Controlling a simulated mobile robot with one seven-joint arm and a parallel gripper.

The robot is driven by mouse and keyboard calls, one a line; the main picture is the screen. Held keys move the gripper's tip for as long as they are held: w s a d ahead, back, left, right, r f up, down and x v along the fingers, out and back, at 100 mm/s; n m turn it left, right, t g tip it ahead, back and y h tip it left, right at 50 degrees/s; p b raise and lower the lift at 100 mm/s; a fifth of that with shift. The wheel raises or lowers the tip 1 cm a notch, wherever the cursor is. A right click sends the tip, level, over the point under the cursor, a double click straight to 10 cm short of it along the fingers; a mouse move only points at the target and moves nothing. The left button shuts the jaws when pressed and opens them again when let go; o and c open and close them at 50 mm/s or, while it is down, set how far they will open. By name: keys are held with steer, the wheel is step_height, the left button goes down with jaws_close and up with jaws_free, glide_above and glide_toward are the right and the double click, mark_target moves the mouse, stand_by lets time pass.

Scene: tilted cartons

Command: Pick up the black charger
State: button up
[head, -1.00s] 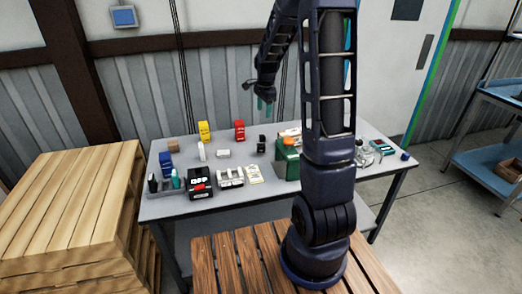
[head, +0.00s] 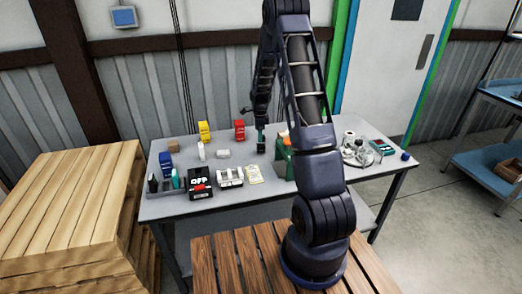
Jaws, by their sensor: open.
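A small black upright item (head: 261,147), which looks like the black charger, stands on the grey table behind the green box. It is small in the head view, so its details do not show. My gripper (head: 260,132) points down right above it, with its teal fingers at or just over its top. The gripper is open. I cannot tell whether the fingers straddle the item or touch it.
On the grey table (head: 230,201), a red carton (head: 239,130), a yellow carton (head: 204,131) and a white block (head: 223,154) stand nearby. The green box (head: 284,162) is close on the right. A black box (head: 199,184) is at the front.

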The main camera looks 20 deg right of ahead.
mark_target(261, 147)
steer(key=f, duration=0.8)
steer(key=shift+d+f, duration=0.3)
steer(key=shift+f, duration=0.1)
steer(key=c, duration=1.1)
steer(key=shift+o, duration=0.2)
steer(key=shift+r, duration=0.15)
